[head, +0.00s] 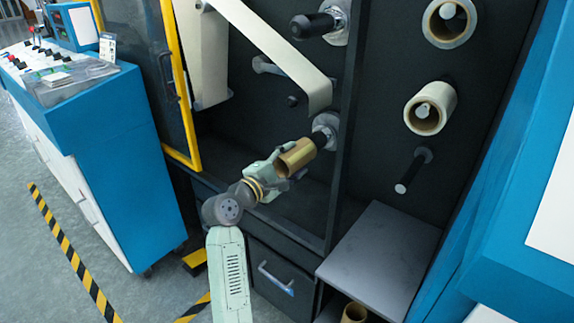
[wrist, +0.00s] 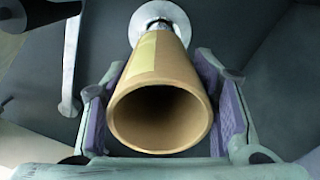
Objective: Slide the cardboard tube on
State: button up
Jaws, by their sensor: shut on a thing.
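The cardboard tube (head: 297,157) is brown and hollow, held at a slant in front of the machine's lower black spindle (head: 321,138). My gripper (head: 281,168) is shut on the tube, with its two fingers on either side. The tube's far end meets the spindle in the head view. The spindle's tip is hidden, so I cannot tell how far the tube is around it. In the wrist view the tube's (wrist: 160,112) open near end faces the camera and its inside is dark. A silver flange (wrist: 160,13) shows behind its far end.
Another black spindle (head: 312,25) sits above, with a cream web (head: 262,45) hanging beside it. Rolls (head: 431,108) and a bare spindle (head: 413,170) are on the right panel. A grey shelf (head: 380,258) stands lower right, with another tube (head: 354,313) below. A yellow-edged door (head: 178,85) is left.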

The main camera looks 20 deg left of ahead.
jog(key=shift+b+x, duration=0.65)
jog(key=shift+x, duration=3.2)
jog(key=o, duration=1.2)
